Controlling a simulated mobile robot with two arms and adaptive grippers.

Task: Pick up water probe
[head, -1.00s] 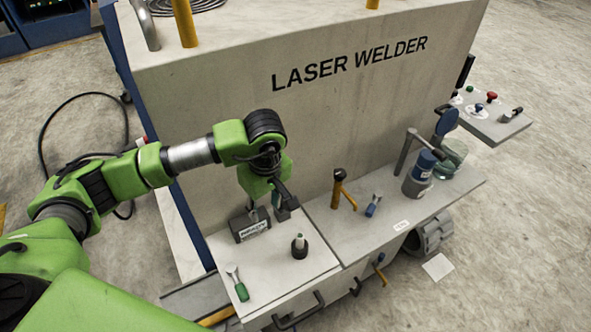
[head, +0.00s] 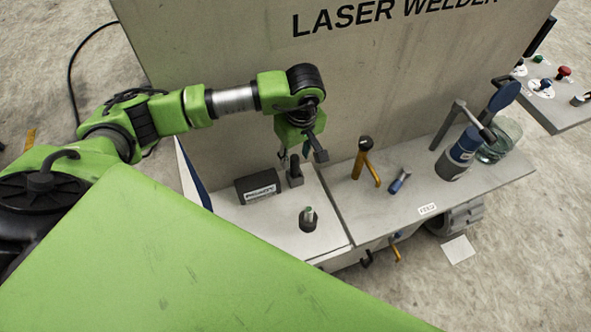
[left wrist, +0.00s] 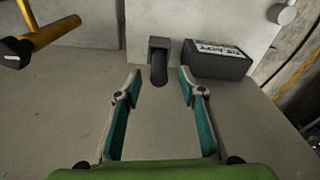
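I cannot tell for sure which thing is the water probe. A dark upright piece with a block-like base (head: 295,175) stands on the white bench top beside a labelled black box (head: 258,187). In the left wrist view, the dark piece (left wrist: 159,64) shows just beyond the gap between my fingertips. My left gripper (head: 302,157) hangs above it, pointing down. In the left wrist view its teal-padded fingers (left wrist: 159,74) are apart with nothing held between them. My right gripper is not in view.
The laser welder wall (head: 370,80) rises behind the bench. My green body covers the lower left.

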